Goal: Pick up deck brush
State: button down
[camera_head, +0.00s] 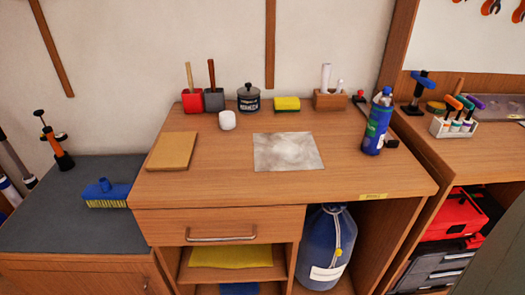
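The deck brush (107,194) has a blue head and pale yellow bristles. It lies on the dark grey top of the low cabinet (62,229) at the left, close to the left side of the wooden desk. No long handle shows on it; a short blue stub rises from its head. My gripper is not in view, so its state does not show.
On the desk (225,189) stand a blue spray can (376,124), a white cup (227,120), a tan board (172,151) and a grey sheet (287,152). An orange and black pump tool (54,140) stands behind the brush. The grey top before the brush is clear.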

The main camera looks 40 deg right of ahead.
aim_at(107, 192)
jog(key=i+j+z, duration=0.1)
jog(key=z, duration=0.3)
jog(key=j+z, duration=0.25)
jog(key=z, duration=0.2)
jog(key=i+j+z, duration=0.1)
jog(key=z, duration=0.3)
jog(key=j+z, duration=0.25)
jog(key=j, duration=0.4)
jog(key=j+z, duration=0.25)
jog(key=j, duration=0.95)
jog(key=k+j+z, duration=0.15)
jog(key=j, duration=0.5)
jog(key=i+j, duration=0.2)
jog(key=j, duration=0.15)
jog(key=i+j, duration=0.2)
jog(key=j, duration=0.2)
